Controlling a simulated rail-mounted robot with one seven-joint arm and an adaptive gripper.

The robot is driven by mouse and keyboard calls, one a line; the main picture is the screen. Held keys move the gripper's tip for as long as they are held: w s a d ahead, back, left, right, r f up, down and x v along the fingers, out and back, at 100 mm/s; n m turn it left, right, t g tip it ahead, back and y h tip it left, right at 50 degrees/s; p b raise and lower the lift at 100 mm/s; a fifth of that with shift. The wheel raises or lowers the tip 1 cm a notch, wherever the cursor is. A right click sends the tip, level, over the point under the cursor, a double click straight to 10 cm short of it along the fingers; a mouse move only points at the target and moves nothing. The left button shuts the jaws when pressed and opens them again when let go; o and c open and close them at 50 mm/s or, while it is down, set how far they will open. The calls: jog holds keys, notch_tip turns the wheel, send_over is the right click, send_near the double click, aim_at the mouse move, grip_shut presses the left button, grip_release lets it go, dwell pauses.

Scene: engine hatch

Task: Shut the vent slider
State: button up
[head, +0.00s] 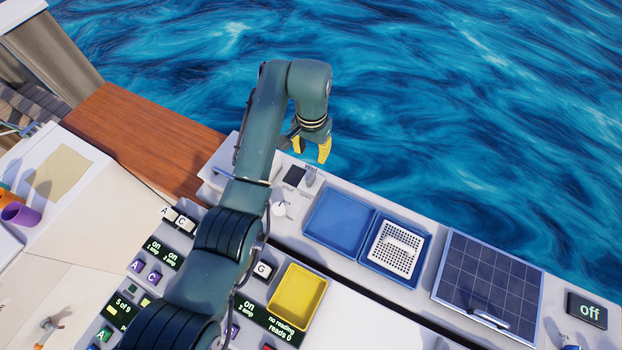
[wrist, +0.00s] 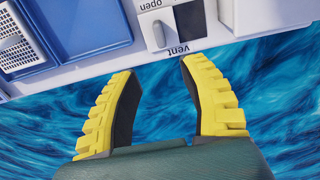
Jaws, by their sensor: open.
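The vent slider (wrist: 159,33) shows in the wrist view as a pale knob on a small light panel. A dark slot (wrist: 190,20) lies uncovered to its right. The panel carries the words "open" and "vent". In the head view the slider (head: 310,178) is a small grey knob at the right of the dark slot (head: 299,173). My gripper (wrist: 157,72) has yellow fingers spread apart with nothing between them. Its fingertips are short of the panel edge, over the water in the picture. In the head view my gripper (head: 311,154) hangs just beyond the vent.
A blue tray (head: 338,223) and a tray with a white grate (head: 396,252) stand right of the vent. A dark solar panel (head: 487,286) lies further right. A round white knob (head: 279,208) is near the vent. Open water lies beyond the ledge.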

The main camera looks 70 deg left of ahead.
aim_at(311, 177)
notch_tip(311, 177, down, 14)
jog(key=shift+f+b, duration=0.25)
jog(key=shift+b, duration=0.65)
jog(key=shift+c, duration=0.4)
grip_shut()
jog(key=shift+d, duration=0.1)
